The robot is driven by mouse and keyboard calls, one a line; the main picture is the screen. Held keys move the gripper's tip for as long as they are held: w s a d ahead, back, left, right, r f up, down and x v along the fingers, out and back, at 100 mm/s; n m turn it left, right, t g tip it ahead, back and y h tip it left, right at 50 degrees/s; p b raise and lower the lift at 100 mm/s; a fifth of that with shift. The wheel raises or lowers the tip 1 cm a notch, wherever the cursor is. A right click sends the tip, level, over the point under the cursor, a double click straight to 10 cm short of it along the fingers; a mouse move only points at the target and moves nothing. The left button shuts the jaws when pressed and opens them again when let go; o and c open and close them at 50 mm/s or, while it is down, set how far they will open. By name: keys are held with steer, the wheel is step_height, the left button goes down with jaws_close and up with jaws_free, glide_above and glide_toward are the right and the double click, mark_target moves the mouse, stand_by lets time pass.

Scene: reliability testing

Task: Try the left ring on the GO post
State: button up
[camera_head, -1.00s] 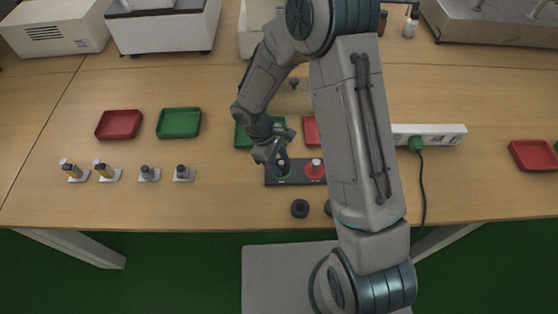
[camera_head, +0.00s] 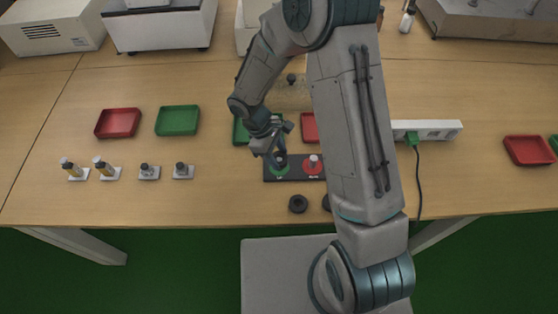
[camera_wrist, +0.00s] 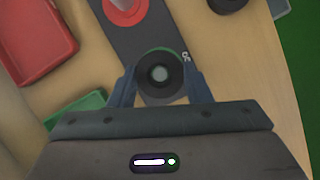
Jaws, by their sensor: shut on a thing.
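A black ring (camera_wrist: 146,88) is between the fingertips of my gripper (camera_wrist: 160,88), which is shut on it. In the head view my gripper (camera_head: 277,156) is over the left, green-marked end of the dark gauge plate (camera_head: 296,179). The grey top of the GO post (camera_wrist: 158,73) shows inside the ring's hole. The post's green disc (camera_head: 279,171) shows below the ring; its edge also shows in the wrist view (camera_wrist: 150,52). I cannot tell how far down the post the ring is. The red-disc post (camera_head: 313,163) stands bare to the right.
Another black ring (camera_head: 298,204) lies in front of the plate, with one more (camera_head: 327,203) partly behind my arm. A green tray (camera_head: 242,132) and a red tray (camera_head: 310,128) lie behind the plate. Several small gauges (camera_head: 149,172) stand at the left.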

mark_target(278, 158)
steer(key=shift+r+p, duration=1.5)
steer(key=shift+r, duration=0.85)
